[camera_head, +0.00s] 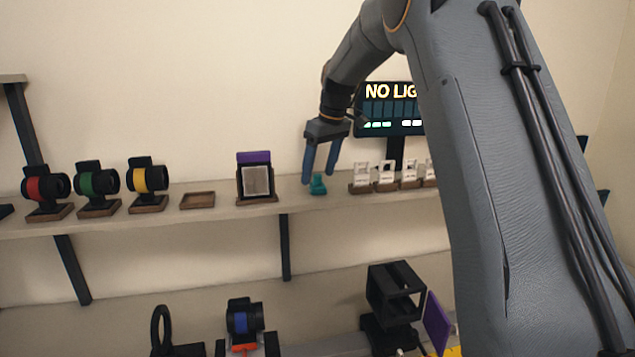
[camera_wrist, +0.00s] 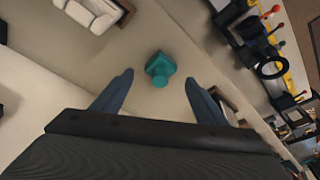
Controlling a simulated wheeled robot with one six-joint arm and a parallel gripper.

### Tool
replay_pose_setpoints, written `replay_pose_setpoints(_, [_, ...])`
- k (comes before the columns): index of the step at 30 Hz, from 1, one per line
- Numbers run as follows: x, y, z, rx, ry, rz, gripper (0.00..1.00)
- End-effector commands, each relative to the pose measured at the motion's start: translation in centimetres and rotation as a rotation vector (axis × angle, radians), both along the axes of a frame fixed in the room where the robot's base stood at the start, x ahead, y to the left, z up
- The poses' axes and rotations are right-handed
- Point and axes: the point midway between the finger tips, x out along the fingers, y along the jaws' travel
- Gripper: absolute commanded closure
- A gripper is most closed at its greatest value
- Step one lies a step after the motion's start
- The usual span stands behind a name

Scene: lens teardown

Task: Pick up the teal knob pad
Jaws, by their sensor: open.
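The teal knob pad (camera_head: 318,185) stands on the upper shelf, between a framed panel and a row of small white pieces. It also shows in the wrist view (camera_wrist: 160,66), ahead of my fingertips and roughly centred between them. My gripper (camera_head: 320,180) is open, with its two blue fingers pointing down at the shelf around the pad in the head view. In the wrist view (camera_wrist: 158,80) the fingers are apart and nothing is between them. The pad does not appear to touch either finger, though the exact gap is hard to tell.
A framed panel with a purple top (camera_head: 257,180) stands left of the pad, and white pieces on wooden bases (camera_head: 387,177) stand to its right. An empty wooden tray (camera_head: 198,200) lies farther left. A lit sign (camera_head: 390,108) is behind. My arm hides the shelf's right part.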

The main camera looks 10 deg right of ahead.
Motion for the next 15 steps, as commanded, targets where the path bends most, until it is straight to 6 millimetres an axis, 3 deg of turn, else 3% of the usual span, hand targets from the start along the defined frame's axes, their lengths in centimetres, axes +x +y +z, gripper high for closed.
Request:
replay_pose_setpoints(6, [0.5, 0.4, -2.1, 0.001, 0.001, 0.0, 0.33])
replay_pose_setpoints(15, [0.7, 0.5, -2.7, 0.0, 0.0, 0.0, 0.33])
